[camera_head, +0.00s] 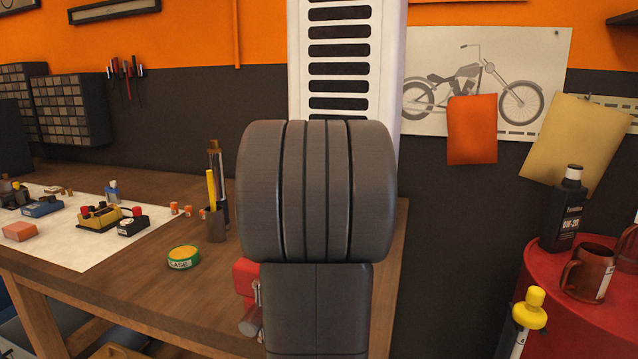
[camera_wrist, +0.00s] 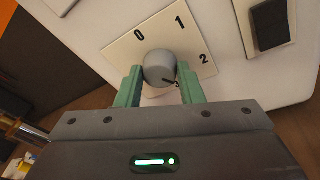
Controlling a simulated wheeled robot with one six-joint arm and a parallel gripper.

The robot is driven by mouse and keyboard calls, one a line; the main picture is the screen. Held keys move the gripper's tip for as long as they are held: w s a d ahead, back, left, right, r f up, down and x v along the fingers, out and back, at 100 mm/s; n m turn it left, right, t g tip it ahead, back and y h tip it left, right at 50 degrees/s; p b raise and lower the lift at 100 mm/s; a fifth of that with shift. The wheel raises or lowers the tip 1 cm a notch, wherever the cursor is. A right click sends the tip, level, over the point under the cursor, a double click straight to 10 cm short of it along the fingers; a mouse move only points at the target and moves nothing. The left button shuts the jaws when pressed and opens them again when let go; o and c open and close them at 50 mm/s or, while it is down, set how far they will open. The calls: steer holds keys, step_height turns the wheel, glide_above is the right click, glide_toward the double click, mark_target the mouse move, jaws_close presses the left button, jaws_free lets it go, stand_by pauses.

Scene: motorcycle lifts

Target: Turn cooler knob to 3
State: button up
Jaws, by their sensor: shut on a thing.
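The cooler is a tall white unit with dark vent slots (camera_head: 298,65) in the head view, and its white front also fills much of the wrist view (camera_wrist: 100,18). Its round grey knob (camera_wrist: 159,66) sits on a pale dial plate (camera_wrist: 156,36) marked 0, 1 and 2. No 3 can be read; the lower part of the plate is largely hidden by the knob and fingers. A small dark mark shows at the knob's lower right, below the 2; I cannot tell its exact reading. My gripper (camera_wrist: 161,74) is shut on the knob, one green finger on each side.
A dark switch (camera_wrist: 270,24) is right of the dial. A wooden workbench (camera_head: 140,270) with a grease tin (camera_head: 183,258) and pencil holder (camera_head: 215,225) is at left. A red round-topped stand (camera_head: 560,290) with a dark bottle (camera_head: 564,215) and mug (camera_head: 588,270) is at right.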

steer(key=shift+f+m+t+y+b, duration=0.2)
steer(key=shift+m+t+b, duration=0.2)
steer(key=shift+m+b, duration=1.25)
steer(key=shift+f+m+t+y+b, duration=0.15)
steer(key=shift+m+t+b, duration=0.25)
steer(key=shift+m+b, duration=1.2)
steer(key=o, duration=1)
steer(key=shift+r, duration=0.1)
steer(key=s, duration=0.7)
steer(key=shift+s+a+b, duration=0.25)
steer(key=shift+a+b, duration=0.1)
steer(key=shift+b, duration=0.05)
